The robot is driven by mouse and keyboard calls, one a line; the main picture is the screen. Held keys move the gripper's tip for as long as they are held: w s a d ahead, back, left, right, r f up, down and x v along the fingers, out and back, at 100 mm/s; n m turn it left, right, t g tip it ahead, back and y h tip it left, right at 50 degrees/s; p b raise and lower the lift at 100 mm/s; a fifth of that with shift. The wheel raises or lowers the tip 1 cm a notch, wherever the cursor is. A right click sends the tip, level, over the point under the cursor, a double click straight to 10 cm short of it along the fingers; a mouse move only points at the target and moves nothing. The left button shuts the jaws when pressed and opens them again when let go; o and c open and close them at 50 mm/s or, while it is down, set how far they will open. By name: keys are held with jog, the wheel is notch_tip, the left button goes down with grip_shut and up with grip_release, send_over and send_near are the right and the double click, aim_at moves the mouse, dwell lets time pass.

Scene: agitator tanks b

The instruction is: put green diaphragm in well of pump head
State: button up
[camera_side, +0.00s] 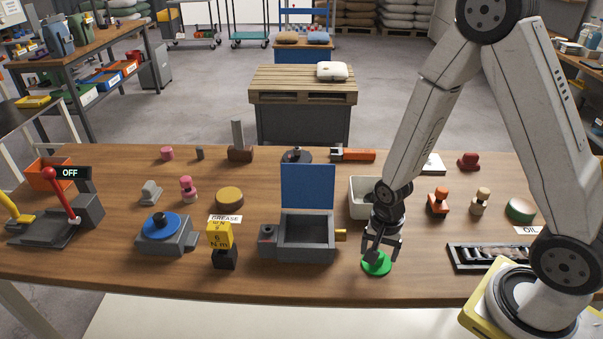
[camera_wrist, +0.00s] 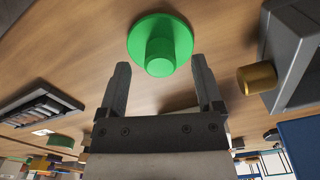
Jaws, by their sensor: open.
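The green diaphragm (camera_side: 376,264) is a flat round disc with a raised central stub, lying on the wooden table near the front edge. It also shows in the wrist view (camera_wrist: 160,28), just beyond the fingertips. My gripper (camera_side: 381,247) is open, low over the diaphragm. In the wrist view its fingers (camera_wrist: 161,72) stand apart on either side of the stub's line, with gaps showing. A grey block (camera_side: 182,242) carries a blue disc (camera_side: 160,226). A grey open box (camera_side: 298,250) has a raised blue lid (camera_side: 307,186) and a brass knob (camera_side: 341,235). I cannot tell which is the pump head.
A white bin (camera_side: 359,198) stands behind my gripper. A black tray of parts (camera_side: 490,257) lies to the right. A yellow-topped block (camera_side: 220,237) stands left of the open box. Small stamps and knobs stand farther back. Bare table surrounds the diaphragm.

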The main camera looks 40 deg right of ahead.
jog(key=shift+f, duration=1)
grip_shut()
